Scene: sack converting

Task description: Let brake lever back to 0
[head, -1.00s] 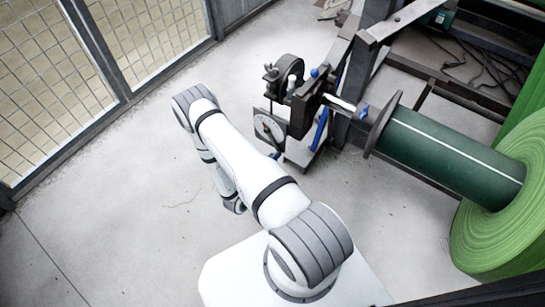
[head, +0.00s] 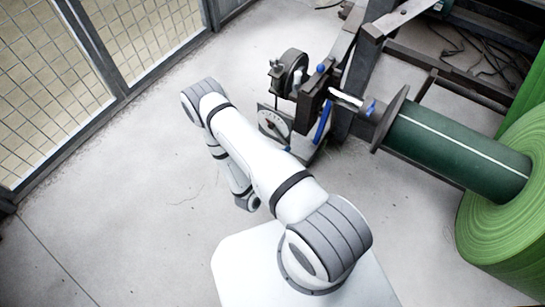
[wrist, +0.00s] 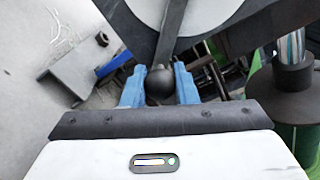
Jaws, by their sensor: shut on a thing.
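The brake lever (wrist: 172,40) is a dark bar in the wrist view. It runs down across a pale round dial (wrist: 215,12) to a black ball knob (wrist: 160,86). My gripper (wrist: 160,90) has blue fingers on both sides of this knob and is shut on it. I cannot read the scale.
A roll stand (head: 345,110) carries a dark green core (head: 450,150) and a large green roll (head: 510,215) at the right. A mesh fence (head: 50,70) stands at the left. The concrete floor (head: 110,220) between is clear.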

